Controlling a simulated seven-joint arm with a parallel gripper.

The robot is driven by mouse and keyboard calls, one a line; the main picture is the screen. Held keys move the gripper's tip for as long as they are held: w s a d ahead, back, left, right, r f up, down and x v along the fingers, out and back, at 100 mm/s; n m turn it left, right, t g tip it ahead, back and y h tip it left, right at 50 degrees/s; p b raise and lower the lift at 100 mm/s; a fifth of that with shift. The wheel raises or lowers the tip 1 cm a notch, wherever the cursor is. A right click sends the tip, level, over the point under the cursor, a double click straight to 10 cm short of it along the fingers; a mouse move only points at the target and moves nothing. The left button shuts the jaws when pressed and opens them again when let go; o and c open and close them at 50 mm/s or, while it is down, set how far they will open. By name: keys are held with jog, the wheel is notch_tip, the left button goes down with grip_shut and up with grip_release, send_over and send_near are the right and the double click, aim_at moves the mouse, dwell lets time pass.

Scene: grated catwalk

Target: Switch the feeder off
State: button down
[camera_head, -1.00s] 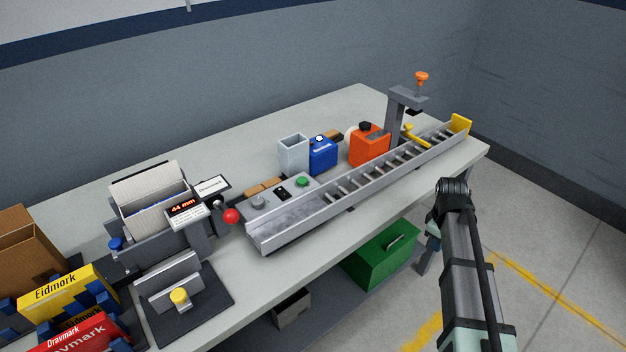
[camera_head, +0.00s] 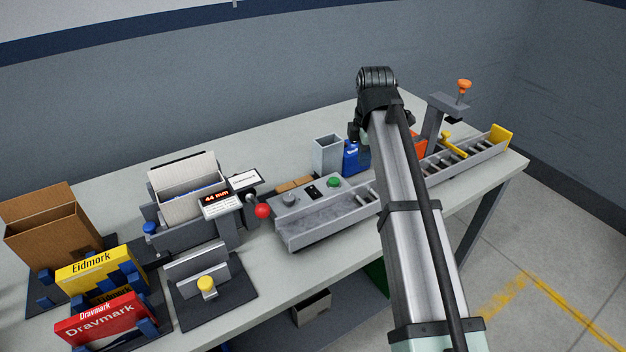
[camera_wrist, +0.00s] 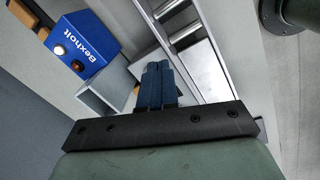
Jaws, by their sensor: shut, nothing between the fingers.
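The machine with the "44 mm" display (camera_head: 217,199) stands left of centre on the bench and holds white sheets or cartons in a tray (camera_head: 190,190). A red ball knob (camera_head: 263,210) is on its right side. To its right, a control panel beside the roller conveyor (camera_head: 318,222) carries a grey knob (camera_head: 289,199), a small black switch (camera_head: 312,191) and a green button (camera_head: 334,181). Which one is the feeder's switch is not labelled. My gripper (camera_wrist: 158,82) is shut and empty, above the bench near the conveyor; my arm hides it in the head view.
An orange container (camera_head: 420,143) is partly hidden by my arm. Yellow (camera_head: 100,269) and red (camera_head: 105,318) cartons sit at the left. A stop post (camera_head: 434,120) rises over the conveyor.

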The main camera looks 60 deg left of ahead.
aim_at(313, 188)
jog(key=s+a+r+n, duration=0.2)
jog(key=s, duration=0.3)
jog(key=s+a+r+n+g, duration=0.1)
jog(key=s+a+r+n, duration=0.1)
jog(key=s, duration=0.3)
jog(key=shift+s+a+r+n, duration=0.3)
jog(key=shift+a+r+n, duration=0.1)
jog(key=shift+a+r, duration=0.3)
jog(key=shift+f, duration=0.1)
jog(key=f, duration=0.4)
jog(key=a+f, duration=0.1)
jog(key=f, duration=0.8)
jog(key=shift+a+f, duration=0.4)
jog(key=shift+f, duration=0.25)
jog(key=shift+d, duration=0.1)
jog(key=shift+d+r, duration=0.1)
jog(key=shift+d, duration=0.6)
jog(key=shift+a+r, duration=0.1)
jog(key=shift+r, duration=0.05)
